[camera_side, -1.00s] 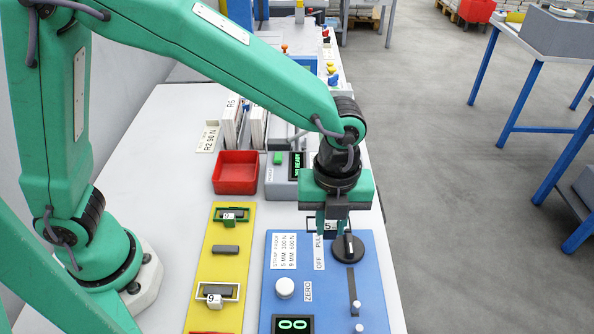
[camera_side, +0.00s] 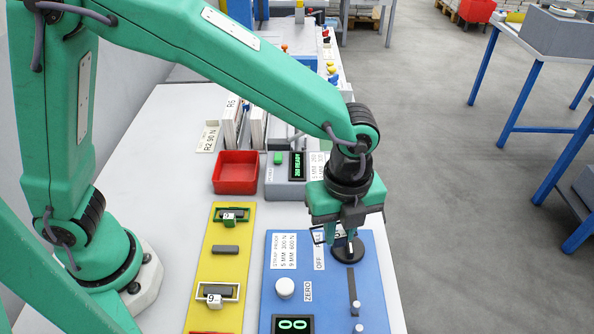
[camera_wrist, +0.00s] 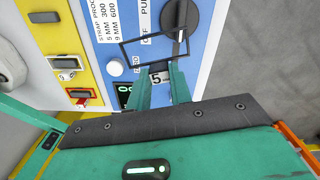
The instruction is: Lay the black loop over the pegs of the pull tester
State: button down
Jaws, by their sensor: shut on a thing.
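The black loop (camera_wrist: 153,39) is a thin rectangular frame with a white tag marked 5 (camera_wrist: 157,77). My gripper (camera_wrist: 164,84) is shut on the loop at its tag end, and the loop sticks out beyond the fingers. In the side view my gripper (camera_side: 345,242) hangs above the far part of the blue pull tester (camera_side: 310,275), by its black knob (camera_side: 348,252); the arm partly hides the loop there. Two light-tipped pegs (camera_side: 357,308) (camera_side: 359,327) stand near the tester's slot, toward the bottom of the picture, apart from the loop.
A yellow board (camera_side: 226,262) left of the tester holds a green loop (camera_side: 232,215) and a pale loop tagged 9 (camera_side: 216,292). A red bin (camera_side: 237,172) and a grey device with a display (camera_side: 284,178) stand beyond. The white table (camera_side: 165,190) is clear between board and arm base.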

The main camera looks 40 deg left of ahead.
jog(key=d+n, duration=0.4)
jog(key=n, duration=1.1)
send_over(370, 322)
jog(key=shift+f, duration=0.15)
jog(key=shift+f, duration=2.6)
jog(key=shift+f, duration=1.8)
jog(key=c, duration=1.2)
grip_release()
